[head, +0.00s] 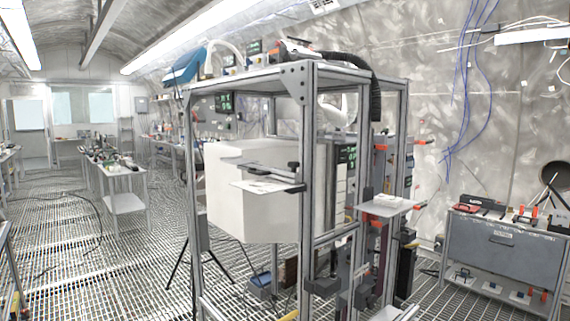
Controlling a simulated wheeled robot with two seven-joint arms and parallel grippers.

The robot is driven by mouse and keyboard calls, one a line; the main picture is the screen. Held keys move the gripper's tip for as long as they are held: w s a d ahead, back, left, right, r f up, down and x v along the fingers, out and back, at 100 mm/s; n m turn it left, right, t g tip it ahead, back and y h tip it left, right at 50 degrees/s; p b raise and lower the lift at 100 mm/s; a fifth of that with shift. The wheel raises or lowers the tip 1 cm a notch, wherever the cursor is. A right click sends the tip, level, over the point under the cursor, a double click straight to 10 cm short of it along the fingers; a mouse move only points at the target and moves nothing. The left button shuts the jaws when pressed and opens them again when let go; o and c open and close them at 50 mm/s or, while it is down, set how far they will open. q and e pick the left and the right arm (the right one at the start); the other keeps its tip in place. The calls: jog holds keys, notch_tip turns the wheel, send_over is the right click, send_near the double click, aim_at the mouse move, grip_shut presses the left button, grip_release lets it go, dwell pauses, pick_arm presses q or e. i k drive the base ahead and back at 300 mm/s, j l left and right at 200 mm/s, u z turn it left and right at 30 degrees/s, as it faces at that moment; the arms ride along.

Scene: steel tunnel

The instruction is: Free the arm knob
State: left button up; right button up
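An aluminium-profile rack (309,140) stands in the middle of the head view. A small flat arm or shelf plate (262,187) reaches out at its front, before a large white box (225,205). A small black knob (293,165) sits upright at the plate's right end, by the front post, above a black clamp piece (290,188). I take it for the arm knob, but it is too small to tell whether it is tight. Nothing touches it. Neither of my grippers is in view.
A second small plate (386,206) juts out on the rack's right side. A grey cabinet (495,250) with tools on top stands at the right. A long bench (112,170) stands at the left. Grating floor (90,270) is open left of the rack, with a dark cable across it.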

aim_at(293, 165)
jog(key=i+j, duration=0.15)
jog(key=j, duration=0.2)
jog(key=i+j, duration=0.2)
jog(key=j, duration=0.15)
jog(key=i+j+u, duration=0.1)
jog(key=j, duration=0.3)
